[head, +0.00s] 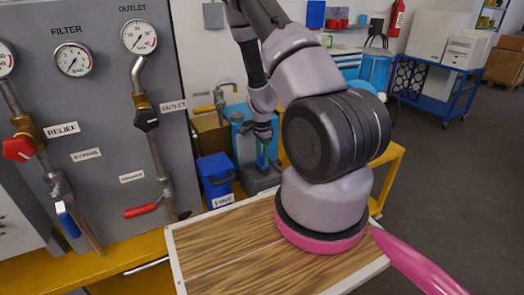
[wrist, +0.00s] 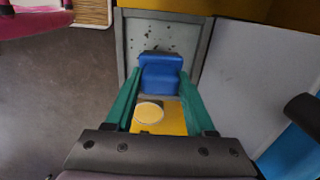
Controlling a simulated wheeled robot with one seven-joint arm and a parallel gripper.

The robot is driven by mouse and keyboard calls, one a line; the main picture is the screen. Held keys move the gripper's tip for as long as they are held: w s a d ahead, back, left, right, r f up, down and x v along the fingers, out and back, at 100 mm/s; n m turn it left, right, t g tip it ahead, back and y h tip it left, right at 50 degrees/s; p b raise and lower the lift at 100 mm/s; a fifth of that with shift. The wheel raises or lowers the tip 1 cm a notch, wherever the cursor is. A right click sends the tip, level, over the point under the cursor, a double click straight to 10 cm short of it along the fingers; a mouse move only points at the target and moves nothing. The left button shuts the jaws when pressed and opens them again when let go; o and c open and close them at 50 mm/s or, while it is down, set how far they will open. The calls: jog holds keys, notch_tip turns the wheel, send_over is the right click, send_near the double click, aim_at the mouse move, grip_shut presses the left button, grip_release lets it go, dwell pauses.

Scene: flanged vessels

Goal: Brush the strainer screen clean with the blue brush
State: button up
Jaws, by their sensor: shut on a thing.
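My gripper (wrist: 160,82) has green fingers, shut on the blue brush (wrist: 161,70) between their tips in the wrist view. Beyond the brush is a grey-framed pale panel with dark specks (wrist: 146,30), which looks like the dirty strainer screen. The brush overlaps its near edge in the picture; I cannot tell whether they touch. In the head view my gripper (head: 263,158) points down over a grey stand (head: 258,182) behind the bench, and the brush is too small to make out.
A blue bin (head: 216,178) stands left of the grey stand. A gauge panel (head: 95,110) with valves fills the left. A wooden tabletop (head: 225,250) lies in front. A pale disc (wrist: 149,112) shows between my fingers. Open floor (head: 440,170) lies right.

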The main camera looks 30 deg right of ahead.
jog(key=shift+f, duration=0.4)
jog(key=shift+f, duration=0.25)
dwell(0.3)
jog(key=shift+s+a+r, duration=0.1)
jog(key=shift+s+a, duration=0.6)
jog(key=shift+a, duration=0.25)
jog(key=shift+s+a, duration=0.65)
jog(key=shift+a, duration=0.25)
jog(key=shift+w+d, duration=0.1)
jog(key=shift+d, duration=1.8)
jog(key=shift+d, duration=0.1)
